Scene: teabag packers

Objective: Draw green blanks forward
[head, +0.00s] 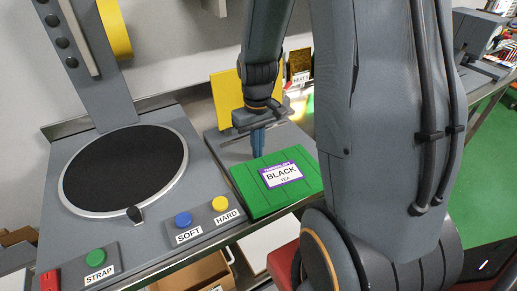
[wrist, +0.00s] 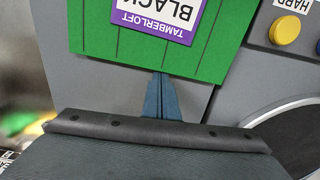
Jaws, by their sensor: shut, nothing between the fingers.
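The green blanks (head: 277,184) lie flat as a green sheet or stack on a grey surface, with a white and purple label reading BLACK TEA. Their front edge reaches the front edge of the bench. They also show in the wrist view (wrist: 100,32), where the label reads TAMBERLOFT BLACK. My gripper (head: 258,150) points down just behind the back edge of the blanks, its blue fingers together and empty. In the wrist view the fingertips (wrist: 159,76) are at that edge; I cannot tell whether they touch it.
Left of the blanks are a yellow HARD button (head: 220,203), a blue SOFT button (head: 183,219) and a green STRAP button (head: 96,258). A round black turntable (head: 124,171) stands further left. A yellow panel (head: 226,98) rises behind my gripper. An open cardboard box (head: 195,272) is below the bench front.

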